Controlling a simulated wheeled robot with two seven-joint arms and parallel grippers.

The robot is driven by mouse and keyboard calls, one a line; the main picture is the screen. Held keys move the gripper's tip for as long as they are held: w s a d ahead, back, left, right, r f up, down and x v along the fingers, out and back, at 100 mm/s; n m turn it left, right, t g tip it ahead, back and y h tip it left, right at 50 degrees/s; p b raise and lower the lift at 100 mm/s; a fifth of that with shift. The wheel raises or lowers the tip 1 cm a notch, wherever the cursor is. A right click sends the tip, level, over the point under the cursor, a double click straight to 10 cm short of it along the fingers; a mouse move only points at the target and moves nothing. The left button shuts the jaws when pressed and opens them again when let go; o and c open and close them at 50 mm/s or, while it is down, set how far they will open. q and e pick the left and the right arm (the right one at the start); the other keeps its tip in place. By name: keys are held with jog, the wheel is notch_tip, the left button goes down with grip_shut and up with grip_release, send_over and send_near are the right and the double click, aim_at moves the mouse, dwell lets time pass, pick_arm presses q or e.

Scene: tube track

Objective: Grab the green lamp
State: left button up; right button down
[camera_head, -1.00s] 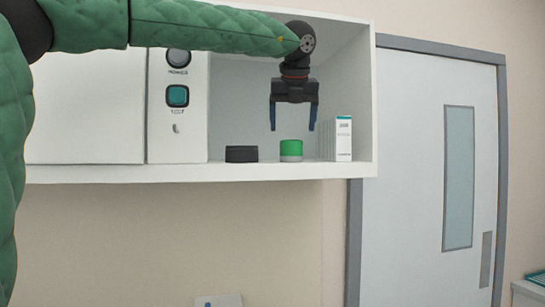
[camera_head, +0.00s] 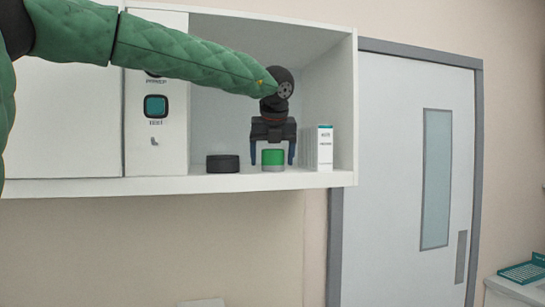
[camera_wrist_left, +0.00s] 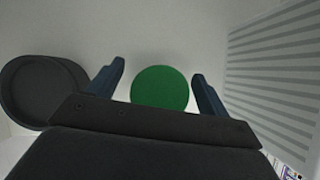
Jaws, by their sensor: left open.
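The green lamp (camera_head: 273,157) is a short cylinder with a green top and a pale base, standing on the shelf floor (camera_head: 250,182) of the open compartment. In the left wrist view its round green top (camera_wrist_left: 160,88) lies between my fingers. My left gripper (camera_head: 273,160) is open, pointing down from above, with one finger on each side of the lamp. Gaps show between the fingers and the lamp in the left wrist view. My right gripper is not in view.
A black round object (camera_head: 222,164) stands left of the lamp, close to the left finger in the wrist view. A white box (camera_head: 319,148) stands to the right. The compartment's right wall (camera_head: 343,110) and top limit room. A door (camera_head: 405,180) is farther right.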

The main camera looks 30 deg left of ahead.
pick_arm(q)
jog(key=shift+d, duration=0.1)
jog(key=shift+c, duration=0.5)
jog(key=shift+f, duration=0.1)
jog(key=c, duration=1)
jog(key=shift+r, duration=0.2)
